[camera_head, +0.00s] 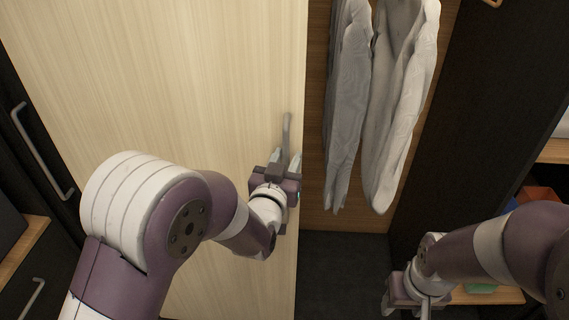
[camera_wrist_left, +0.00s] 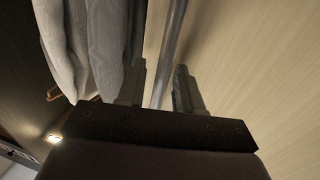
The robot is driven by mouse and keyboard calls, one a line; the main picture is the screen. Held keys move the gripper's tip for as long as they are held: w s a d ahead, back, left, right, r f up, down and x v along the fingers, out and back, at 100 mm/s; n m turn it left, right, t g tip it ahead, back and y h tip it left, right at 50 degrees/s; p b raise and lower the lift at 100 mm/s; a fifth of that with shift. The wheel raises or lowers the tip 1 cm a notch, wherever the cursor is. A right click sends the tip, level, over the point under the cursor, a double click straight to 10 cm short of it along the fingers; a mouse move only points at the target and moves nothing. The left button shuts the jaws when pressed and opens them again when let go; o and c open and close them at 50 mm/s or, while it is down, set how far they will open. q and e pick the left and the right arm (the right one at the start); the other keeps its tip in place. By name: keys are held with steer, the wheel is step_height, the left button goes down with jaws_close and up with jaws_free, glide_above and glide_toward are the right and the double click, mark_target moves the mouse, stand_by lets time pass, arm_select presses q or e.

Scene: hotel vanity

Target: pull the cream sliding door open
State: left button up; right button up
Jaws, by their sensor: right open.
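The cream sliding door (camera_head: 180,80) is a pale wood-grain panel filling the left and middle of the head view. Its right edge stands beside an uncovered closet space. A grey vertical bar handle (camera_head: 287,130) is on the door near that edge; it also shows in the left wrist view (camera_wrist_left: 172,45). My left gripper (camera_head: 285,160) is at the handle's lower part. In the left wrist view its two fingers (camera_wrist_left: 160,88) are apart, one on each side of the bar, with small gaps visible. My right gripper (camera_head: 405,308) is open at the bottom right, partly cut off, away from the door.
Two light grey garments (camera_head: 395,100) hang in the closet just right of the door edge. A dark panel (camera_head: 480,110) bounds the closet on the right. Dark cabinet fronts with a metal handle (camera_head: 40,155) stand at the far left. Shelves with coloured items lie behind my right arm.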

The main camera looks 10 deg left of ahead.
arm_select(q)
steer(key=s+a+b, duration=0.2)
steer(key=s, duration=1)
steer(key=shift+s, duration=0.2)
steer(key=s+f+m+g, duration=0.1)
steer(key=s+f+g, duration=0.2)
steer(key=f+g, duration=0.3)
steer(key=s+f+g, duration=0.3)
steer(key=f+g, duration=0.1)
steer(key=f, duration=0.3)
steer(key=s+a+f+n+g+y, duration=0.2)
steer(key=s+a+g, duration=0.3)
steer(key=a, duration=0.5)
steer(key=shift+f+n+g+y, duration=0.3)
steer(key=shift+g+y, duration=0.1)
steer(key=shift+g, duration=0.3)
